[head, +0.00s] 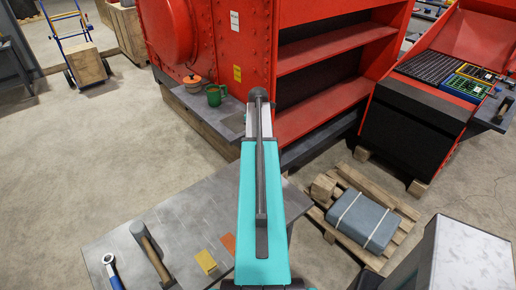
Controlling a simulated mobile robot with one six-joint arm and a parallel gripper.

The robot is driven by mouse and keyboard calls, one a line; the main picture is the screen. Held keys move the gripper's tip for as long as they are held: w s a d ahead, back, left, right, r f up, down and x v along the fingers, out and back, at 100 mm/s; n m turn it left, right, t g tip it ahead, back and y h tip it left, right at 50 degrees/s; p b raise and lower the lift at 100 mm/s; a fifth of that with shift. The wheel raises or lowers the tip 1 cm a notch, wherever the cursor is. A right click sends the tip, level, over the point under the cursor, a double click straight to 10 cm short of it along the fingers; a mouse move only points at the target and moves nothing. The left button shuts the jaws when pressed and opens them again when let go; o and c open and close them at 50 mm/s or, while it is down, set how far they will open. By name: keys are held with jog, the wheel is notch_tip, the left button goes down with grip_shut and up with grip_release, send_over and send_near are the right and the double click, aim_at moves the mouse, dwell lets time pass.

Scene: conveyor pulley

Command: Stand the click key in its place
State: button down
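A tool with a ring-shaped grey head and a blue handle (112,270) lies on the dark grey tabletop (190,212) at the lower left; its lower end is cut off by the picture edge. It may be the click key, but I cannot tell for certain. I cannot make out the place for the key. My teal arm stretches up the middle of the head view towards the red machine (225,60). My gripper does not show; it is hidden beyond the arm or out of the picture.
A hammer (150,250), a yellow block (206,262) and an orange piece (228,243) lie on the tabletop. A green mug (215,95) and an orange-brown pot (192,84) stand on the machine's ledge. A strapped grey block (362,220) rests on a pallet (330,228).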

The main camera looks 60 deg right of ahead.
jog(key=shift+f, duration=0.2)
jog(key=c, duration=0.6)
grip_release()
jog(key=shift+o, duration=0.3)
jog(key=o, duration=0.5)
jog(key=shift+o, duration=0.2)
